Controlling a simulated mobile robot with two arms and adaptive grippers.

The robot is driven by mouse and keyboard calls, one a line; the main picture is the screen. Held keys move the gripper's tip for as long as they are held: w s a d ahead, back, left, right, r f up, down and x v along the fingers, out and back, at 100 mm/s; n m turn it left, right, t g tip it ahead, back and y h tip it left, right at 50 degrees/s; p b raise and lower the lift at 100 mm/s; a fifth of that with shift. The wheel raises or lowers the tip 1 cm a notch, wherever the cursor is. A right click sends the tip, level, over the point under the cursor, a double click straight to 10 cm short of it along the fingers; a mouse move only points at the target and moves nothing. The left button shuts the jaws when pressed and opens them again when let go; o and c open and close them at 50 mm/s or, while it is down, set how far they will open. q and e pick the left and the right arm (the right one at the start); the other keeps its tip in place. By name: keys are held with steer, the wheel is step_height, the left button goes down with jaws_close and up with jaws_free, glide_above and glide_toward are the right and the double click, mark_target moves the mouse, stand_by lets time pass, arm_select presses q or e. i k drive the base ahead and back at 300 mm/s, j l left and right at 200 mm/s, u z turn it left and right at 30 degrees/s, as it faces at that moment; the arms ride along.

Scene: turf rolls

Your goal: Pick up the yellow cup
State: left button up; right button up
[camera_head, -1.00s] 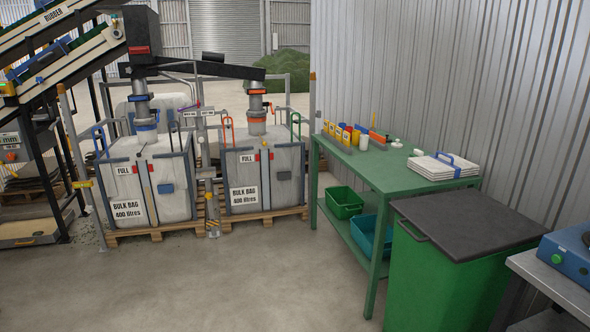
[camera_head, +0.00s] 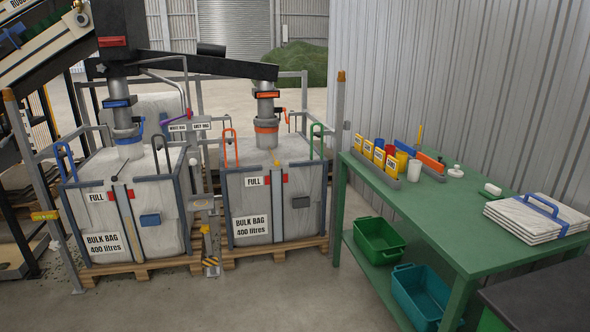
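A small yellow cup (camera_head: 402,160) appears to stand at the back of the green table (camera_head: 440,222), among a row of small items near the wall. A red cup (camera_head: 390,150) and a blue cup (camera_head: 378,145) are close on its left, and a white cup (camera_head: 414,171) is at its right front. Grey holders with yellow labels (camera_head: 380,157) stand in front and partly hide the coloured cups. Neither of my grippers is in view.
Folded white bags (camera_head: 535,217) with a blue strap lie on the table's right side. Green (camera_head: 380,240) and teal (camera_head: 422,296) crates sit on the lower shelf. A dark lid (camera_head: 545,298) is at bottom right. Two bulk bags (camera_head: 130,215) stand left; floor before them is clear.

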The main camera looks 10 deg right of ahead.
mark_target(402, 157)
steer(key=i+z, duration=0.15)
steer(key=i, duration=0.35)
steer(key=i+j+z, duration=0.2)
steer(key=i, duration=0.3)
steer(key=i+j+z, duration=0.15)
steer(key=i, duration=0.35)
steer(key=i+j+z, duration=0.2)
steer(key=i, duration=0.3)
steer(key=j, duration=0.1)
